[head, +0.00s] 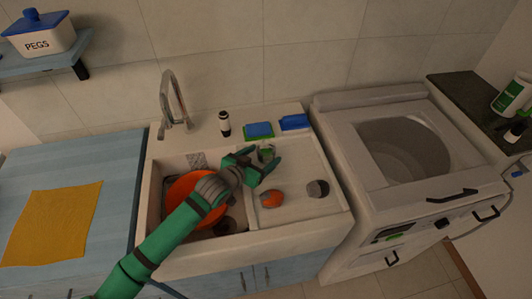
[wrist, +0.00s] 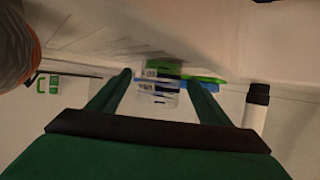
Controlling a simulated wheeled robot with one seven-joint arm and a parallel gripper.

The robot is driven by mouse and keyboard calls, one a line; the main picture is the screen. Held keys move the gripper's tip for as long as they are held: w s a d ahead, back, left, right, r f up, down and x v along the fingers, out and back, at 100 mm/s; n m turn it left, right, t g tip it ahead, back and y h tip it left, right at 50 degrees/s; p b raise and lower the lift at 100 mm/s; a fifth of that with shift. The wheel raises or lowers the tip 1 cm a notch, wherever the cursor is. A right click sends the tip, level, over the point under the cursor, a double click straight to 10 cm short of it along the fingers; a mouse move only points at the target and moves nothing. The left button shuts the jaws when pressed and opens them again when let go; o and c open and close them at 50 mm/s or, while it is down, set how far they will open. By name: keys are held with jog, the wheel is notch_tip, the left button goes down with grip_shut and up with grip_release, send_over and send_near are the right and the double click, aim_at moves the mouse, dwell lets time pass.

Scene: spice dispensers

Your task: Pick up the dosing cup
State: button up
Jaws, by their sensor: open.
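A small, pale, see-through cup (wrist: 158,82) with faint bands, which looks like the dosing cup, shows between my fingertips in the wrist view. In the head view a small pale greenish thing (head: 266,152) stands at the same place, on the drainboard side of the sink. My gripper (head: 262,163) is open, with one finger on each side of the cup; it also shows in the wrist view (wrist: 160,82). I cannot tell whether either finger touches the cup. My arm crosses the sink from the lower left and hides part of the basin.
A green-and-blue sponge (head: 258,130) and a blue one (head: 294,122) lie behind the cup. A white bottle with black cap (head: 224,123) stands near the faucet (head: 173,100). An orange bowl (head: 185,190) sits in the basin. Orange (head: 272,199) and grey (head: 318,188) round things lie on the drainboard.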

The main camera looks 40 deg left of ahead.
jog(key=shift+x, duration=1.35)
jog(key=shift+c, duration=0.4)
jog(key=c, duration=1.2)
jog(key=shift+r, duration=0.15)
